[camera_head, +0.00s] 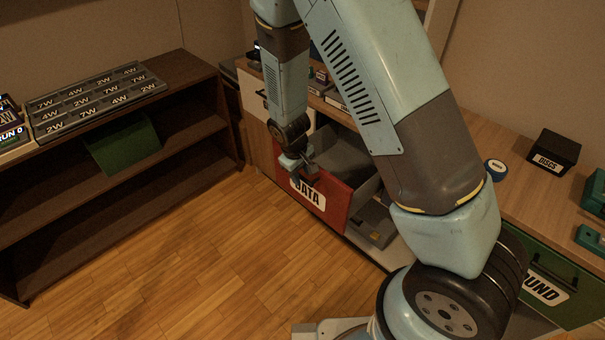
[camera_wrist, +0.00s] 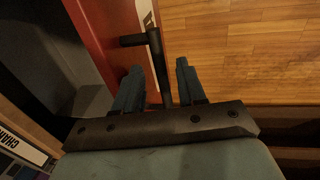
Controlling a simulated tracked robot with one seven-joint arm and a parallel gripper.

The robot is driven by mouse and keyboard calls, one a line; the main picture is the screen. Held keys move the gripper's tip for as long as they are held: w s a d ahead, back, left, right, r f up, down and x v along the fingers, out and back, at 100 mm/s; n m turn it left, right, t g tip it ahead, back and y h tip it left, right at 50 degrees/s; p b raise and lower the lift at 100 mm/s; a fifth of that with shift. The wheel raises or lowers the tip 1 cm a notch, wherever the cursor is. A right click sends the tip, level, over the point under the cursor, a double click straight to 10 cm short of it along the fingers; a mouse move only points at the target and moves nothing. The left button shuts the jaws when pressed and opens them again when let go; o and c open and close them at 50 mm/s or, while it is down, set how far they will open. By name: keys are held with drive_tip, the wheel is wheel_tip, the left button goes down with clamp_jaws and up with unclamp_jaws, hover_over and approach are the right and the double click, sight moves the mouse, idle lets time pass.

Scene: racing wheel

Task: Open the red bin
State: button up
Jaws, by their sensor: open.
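The red bin (camera_head: 322,203), labelled "DATA", stands pulled out from the cabinet, and its grey inside shows behind the red front. In the wrist view its red front (camera_wrist: 98,38) runs down the left side, with the grey inside beyond it. My gripper (camera_head: 303,174) is at the bin's front, near its upper left part. In the wrist view my gripper (camera_wrist: 159,68) is open, and the bin's black bar handle (camera_wrist: 156,50) passes between its two fingers. Whether a finger touches the handle cannot be told.
A brown shelf unit (camera_head: 190,75) with a labelled grey tray (camera_head: 98,100) and a green panel (camera_head: 124,146) stands left. The wooden counter (camera_head: 520,195) holds a black box (camera_head: 553,152). A green bin (camera_head: 552,275) is at right. The wooden floor (camera_head: 190,270) before the red bin is clear.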

drive_tip(key=shift+r, duration=0.15)
wheel_tip(320, 180, up, 13)
drive_tip(key=s+a, duration=0.1)
drive_tip(key=a, duration=0.1)
drive_tip(key=shift+s, duration=0.4)
idle(0.3)
drive_tip(key=s+d+r+m+t+y, duration=0.1)
drive_tip(key=s+d+r+m, duration=0.1)
drive_tip(key=d+r, duration=0.6)
drive_tip(key=s+d+r+m+y, duration=0.1)
drive_tip(key=s+d+r+m, duration=0.1)
drive_tip(key=d+r, duration=0.6)
drive_tip(key=s+d+r+m+t, duration=0.3)
drive_tip(key=s+d+r, duration=0.5)
drive_tip(key=s+r, duration=0.4)
drive_tip(key=shift+s+r+m, duration=0.2)
drive_tip(key=shift+s+m, duration=0.6)
drive_tip(key=shift+s, duration=0.45)
